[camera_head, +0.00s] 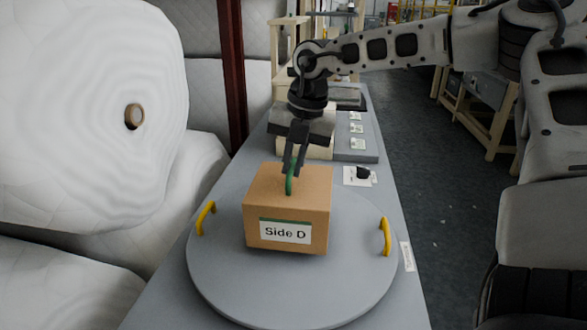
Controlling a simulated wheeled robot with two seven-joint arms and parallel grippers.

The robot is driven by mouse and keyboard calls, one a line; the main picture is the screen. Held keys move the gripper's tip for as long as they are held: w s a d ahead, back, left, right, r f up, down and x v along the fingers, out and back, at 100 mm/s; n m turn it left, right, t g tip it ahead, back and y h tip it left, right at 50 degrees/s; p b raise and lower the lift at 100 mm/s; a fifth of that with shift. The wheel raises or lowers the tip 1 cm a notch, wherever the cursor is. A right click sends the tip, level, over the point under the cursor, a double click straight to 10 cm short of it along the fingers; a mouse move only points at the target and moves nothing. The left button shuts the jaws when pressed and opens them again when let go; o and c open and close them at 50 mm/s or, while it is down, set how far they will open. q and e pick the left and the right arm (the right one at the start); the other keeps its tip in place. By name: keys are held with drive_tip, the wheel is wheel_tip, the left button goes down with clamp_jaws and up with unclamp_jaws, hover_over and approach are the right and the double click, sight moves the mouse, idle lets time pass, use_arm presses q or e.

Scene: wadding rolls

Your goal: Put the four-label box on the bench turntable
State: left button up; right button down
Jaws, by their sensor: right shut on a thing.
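The brown cardboard box (258,208) has a white label with a green top strip reading "Side D" (285,232) on the face toward me. Its other sides are hidden. A green handle (290,184) stands up from its top. My right gripper (292,168) points down over the box and is shut on this handle. The box is upright over the middle of the round grey turntable (290,295); I cannot tell whether it rests on it or hangs just above. The turntable has a yellow handle (205,217) at left and another (386,236) at right. My left gripper is out of view.
The grey bench (165,300) runs away from me, with small labelled items (357,143) and a dark object on a white card (362,174) farther back. Large white wadding rolls (90,90) crowd the left side. Open floor (440,210) lies to the right.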

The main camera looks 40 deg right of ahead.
drive_tip(key=shift+f, duration=0.95)
drive_tip(key=shift+f, duration=0.2)
drive_tip(key=c, duration=1.5)
unclamp_jaws()
drive_tip(key=shift+r, duration=0.1)
wheel_tip(320, 180, up, 12)
drive_tip(key=s+d, duration=0.1)
drive_tip(key=s, duration=0.1)
drive_tip(key=shift+d+b, duration=0.25)
drive_tip(key=shift+b, duration=0.1)
drive_tip(key=shift+w, duration=0.1)
